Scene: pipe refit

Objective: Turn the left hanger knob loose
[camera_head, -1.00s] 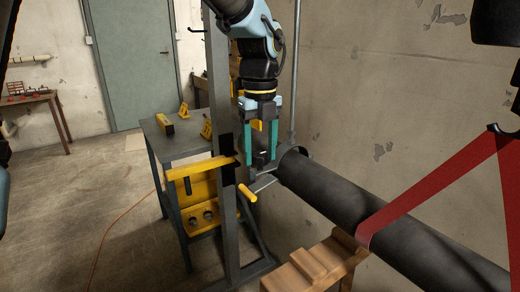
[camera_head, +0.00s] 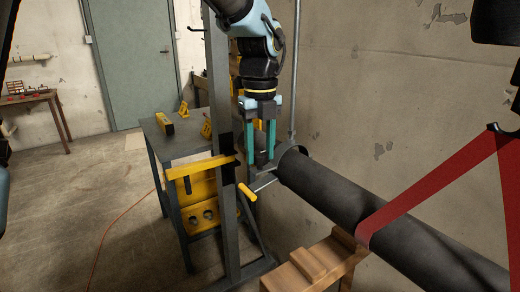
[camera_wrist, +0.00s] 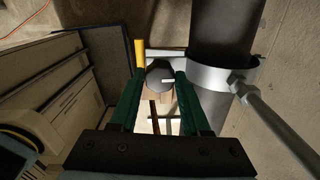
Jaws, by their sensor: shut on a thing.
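The left hanger knob (camera_wrist: 160,72) is a dark, many-sided piece with a white mark on it, seen in the wrist view beside the pipe's collar (camera_wrist: 226,78). My gripper (camera_wrist: 162,76) is shut on the knob, with one green finger at each side. In the head view my gripper (camera_head: 262,158) points straight down near the left end of the dark pipe (camera_head: 385,212), and the knob is mostly hidden there between the fingertips.
A grey upright post (camera_head: 222,120) stands close left of my gripper, with a yellow bracket (camera_head: 198,170) and a yellow handle (camera_head: 247,192). A wooden support (camera_head: 315,265) sits under the pipe. A red strap (camera_head: 425,190) crosses the pipe. A grey table (camera_head: 175,143) stands behind.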

